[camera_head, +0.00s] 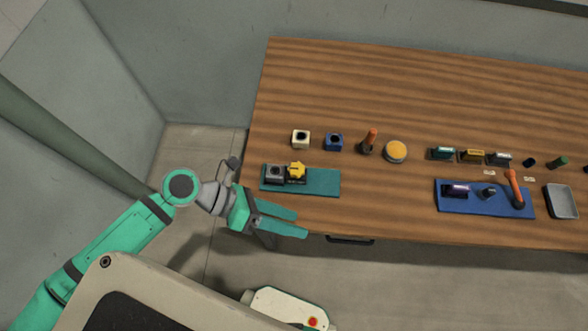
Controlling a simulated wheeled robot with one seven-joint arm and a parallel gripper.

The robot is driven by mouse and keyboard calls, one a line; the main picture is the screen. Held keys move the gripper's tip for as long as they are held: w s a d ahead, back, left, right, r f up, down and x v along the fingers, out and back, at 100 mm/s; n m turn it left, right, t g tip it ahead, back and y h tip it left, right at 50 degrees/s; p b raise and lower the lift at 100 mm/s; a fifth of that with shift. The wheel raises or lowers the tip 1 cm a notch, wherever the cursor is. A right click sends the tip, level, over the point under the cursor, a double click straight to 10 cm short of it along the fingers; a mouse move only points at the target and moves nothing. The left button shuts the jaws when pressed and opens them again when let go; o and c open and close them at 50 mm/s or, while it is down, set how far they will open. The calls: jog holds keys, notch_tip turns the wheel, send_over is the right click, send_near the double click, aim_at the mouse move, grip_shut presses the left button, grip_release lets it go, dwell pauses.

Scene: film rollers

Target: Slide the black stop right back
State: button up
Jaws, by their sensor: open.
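My gripper (301,223) is open and empty, its two green fingers pointing right at the table's front edge, just below the teal mat (325,182). On the mat's left half stand a grey block with a dark round top (274,174) and, touching or very close to it, a yellow piece (297,169) over a dark base (297,181). I cannot tell for sure which dark part is the black stop; it is too small to make out here. The gripper looks apart from everything on the mat.
Behind the mat stand a cream block (301,138), a blue block (334,141), an orange-handled tool (369,141) and a round yellow-topped tin (396,151). A blue mat (468,207) with several items and a grey tray (562,202) lie to the right. The table's back (420,85) is clear.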

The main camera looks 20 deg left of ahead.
jog(key=w+a+m+g+y, duration=0.2)
jog(key=w+a+m+y, duration=0.1)
jog(key=w+a+m, duration=0.15)
jog(key=m+y, duration=0.4)
jog(key=m, duration=0.1)
send_near(290, 168)
jog(key=x, duration=0.2)
jog(key=shift+t, duration=0.4)
jog(key=x, duration=1)
jog(key=shift+s+d+f, duration=0.1)
jog(key=shift+s+f, duration=0.1)
jog(key=shift+c, duration=0.3)
